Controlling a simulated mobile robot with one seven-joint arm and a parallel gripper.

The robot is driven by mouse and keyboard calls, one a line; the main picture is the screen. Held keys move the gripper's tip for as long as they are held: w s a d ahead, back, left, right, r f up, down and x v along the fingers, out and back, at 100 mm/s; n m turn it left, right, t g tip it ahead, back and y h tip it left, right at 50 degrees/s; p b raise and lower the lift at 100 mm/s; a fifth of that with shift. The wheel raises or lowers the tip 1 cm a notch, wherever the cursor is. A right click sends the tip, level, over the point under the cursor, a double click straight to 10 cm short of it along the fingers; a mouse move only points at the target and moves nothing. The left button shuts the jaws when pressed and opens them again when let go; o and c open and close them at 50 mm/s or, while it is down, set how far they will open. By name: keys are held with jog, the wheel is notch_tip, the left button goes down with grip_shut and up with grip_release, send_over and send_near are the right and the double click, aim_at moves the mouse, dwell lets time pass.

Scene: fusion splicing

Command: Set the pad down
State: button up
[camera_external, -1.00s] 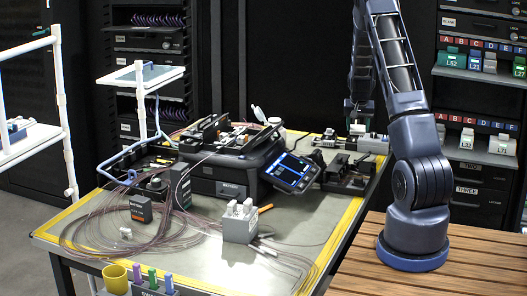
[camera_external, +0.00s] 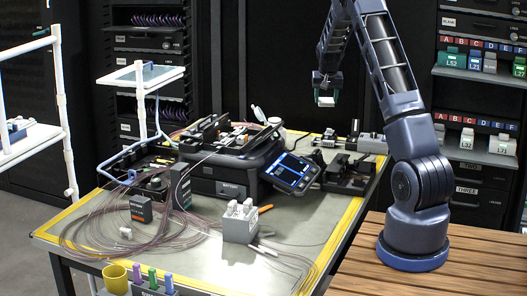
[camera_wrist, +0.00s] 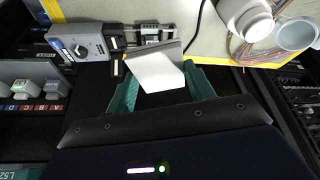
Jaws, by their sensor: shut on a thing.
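The pad is a small white block; in the external view the pad (camera_external: 326,101) hangs under my gripper (camera_external: 327,84), above the back right of the work table (camera_external: 290,232). In the wrist view the white pad (camera_wrist: 157,72) sits between the two green fingers of my gripper (camera_wrist: 160,90), which is shut on it. The pad is off the table, in the air. Its underside is hidden.
A splicer with a lit screen (camera_external: 290,172) stands near the table's middle, with a grey motor-like device (camera_external: 365,142) at the back right. A white cup (camera_wrist: 247,18) shows in the wrist view. Coiled fibres (camera_external: 95,225) cover the left; the front is partly clear.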

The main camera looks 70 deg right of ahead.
aim_at(319, 153)
jog(key=shift+w+a, duration=0.1)
jog(key=shift+w, duration=0.65)
jog(key=shift+w+f, duration=0.2)
jog(key=shift+f, duration=0.15)
notch_tip(319, 153, down, 19)
jog(key=shift+f, duration=0.15)
jog(key=shift+f, duration=0.1)
jog(key=o, duration=0.9)
jog(key=shift+o, duration=0.2)
jog(key=v, duration=1.2)
jog(key=shift+a, duration=0.15)
